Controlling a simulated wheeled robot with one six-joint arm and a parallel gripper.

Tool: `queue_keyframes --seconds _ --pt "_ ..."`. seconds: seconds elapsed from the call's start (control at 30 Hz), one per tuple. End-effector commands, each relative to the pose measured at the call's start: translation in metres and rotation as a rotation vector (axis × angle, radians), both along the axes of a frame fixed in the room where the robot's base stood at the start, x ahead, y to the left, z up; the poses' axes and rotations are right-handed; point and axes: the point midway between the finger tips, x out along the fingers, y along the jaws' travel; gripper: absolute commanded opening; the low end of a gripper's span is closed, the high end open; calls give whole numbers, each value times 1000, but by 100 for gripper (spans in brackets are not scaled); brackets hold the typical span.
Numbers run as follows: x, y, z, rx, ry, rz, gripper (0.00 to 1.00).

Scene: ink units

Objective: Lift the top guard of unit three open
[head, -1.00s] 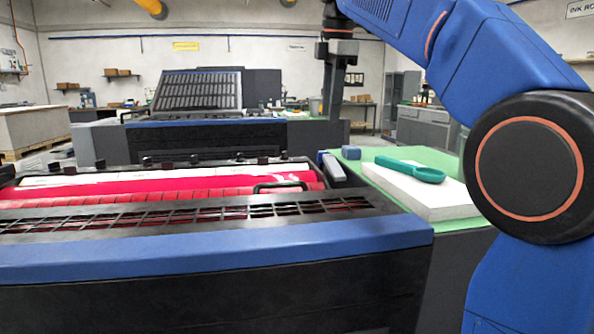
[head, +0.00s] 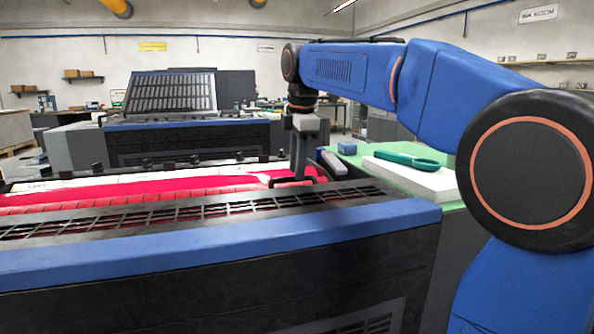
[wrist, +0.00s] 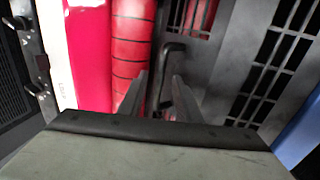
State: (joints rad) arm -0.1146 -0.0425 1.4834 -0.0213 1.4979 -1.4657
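The near press unit (head: 200,255) has a black slotted top guard (head: 150,217) lying flat beside its red rollers (head: 120,192). A black bar handle (head: 312,180) stands at the guard's right part, and the handle also shows in the wrist view (wrist: 170,62). My gripper (head: 301,170) points down at the handle. In the wrist view its two fingers (wrist: 160,82) are apart, with the handle's bar around the gap between their tips. I cannot tell whether they touch it. No unit number is readable.
A farther unit (head: 190,135) has its slotted guard (head: 170,92) raised. To the right, a green-topped surface (head: 450,160) holds a white block (head: 425,180) with a green tool (head: 408,160) on it.

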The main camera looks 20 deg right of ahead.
Motion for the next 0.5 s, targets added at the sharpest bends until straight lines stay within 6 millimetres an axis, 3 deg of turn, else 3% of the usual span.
queue_keyframes --seconds 0.17,0.47,0.5 --pt "2 0 -11 0 1 0 31" --pt "2 0 -13 0 0 0 31" --pt "3 0 -13 0 0 0 24"
